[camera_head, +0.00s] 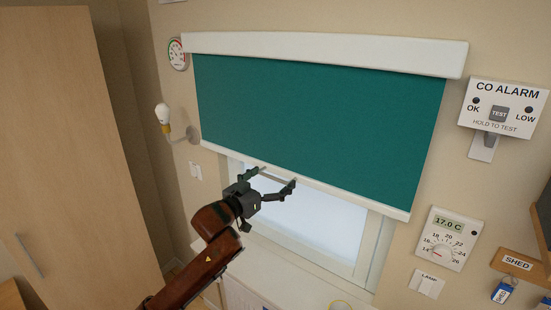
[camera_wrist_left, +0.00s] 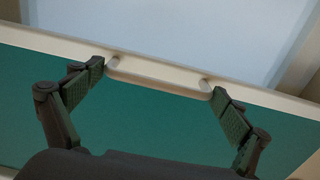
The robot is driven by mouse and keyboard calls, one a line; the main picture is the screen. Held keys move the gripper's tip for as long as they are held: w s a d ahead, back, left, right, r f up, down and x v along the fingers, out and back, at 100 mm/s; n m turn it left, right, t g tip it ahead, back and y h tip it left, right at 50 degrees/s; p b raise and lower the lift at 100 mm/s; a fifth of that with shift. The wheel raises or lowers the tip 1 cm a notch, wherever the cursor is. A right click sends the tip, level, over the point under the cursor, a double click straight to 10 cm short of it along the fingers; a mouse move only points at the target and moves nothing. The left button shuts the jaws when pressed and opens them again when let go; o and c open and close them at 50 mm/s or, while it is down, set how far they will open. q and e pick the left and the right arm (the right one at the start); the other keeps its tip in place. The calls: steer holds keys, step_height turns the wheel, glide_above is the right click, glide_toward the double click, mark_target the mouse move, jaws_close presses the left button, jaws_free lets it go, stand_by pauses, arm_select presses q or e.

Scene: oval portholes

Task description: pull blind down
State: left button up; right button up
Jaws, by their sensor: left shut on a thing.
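The green roller blind (camera_head: 318,115) hangs from a white top box (camera_head: 320,50) over the window (camera_head: 310,222). It covers the upper part, and bright glass shows below its pale bottom bar (camera_head: 355,198). My left gripper (camera_head: 278,178) is at the middle of that bar. In the left wrist view its two fingers (camera_wrist_left: 160,80) press on the ends of the pale handle (camera_wrist_left: 158,75), which sits along the bar; the blind's green cloth (camera_wrist_left: 150,110) shows there too. The gripper is shut on the handle, with its fingers wide apart. My right gripper is not in view.
A tall wooden cupboard (camera_head: 75,150) stands at the left. A wall lamp (camera_head: 165,118) and a round gauge (camera_head: 177,54) are left of the blind. A CO alarm (camera_head: 503,108), a thermostat (camera_head: 448,238) and a key shelf (camera_head: 520,264) are at the right.

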arm_select(q)
step_height(320, 180, down, 38)
steer(key=b, duration=1)
steer(key=shift+f, duration=0.15)
steer(key=shift+s+f, duration=0.1)
steer(key=shift+f, duration=0.3)
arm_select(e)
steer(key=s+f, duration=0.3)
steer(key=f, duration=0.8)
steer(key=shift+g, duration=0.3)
arm_select(q)
steer(key=shift+f, duration=0.1)
steer(key=o, duration=1.4)
steer(key=shift+d, duration=0.1)
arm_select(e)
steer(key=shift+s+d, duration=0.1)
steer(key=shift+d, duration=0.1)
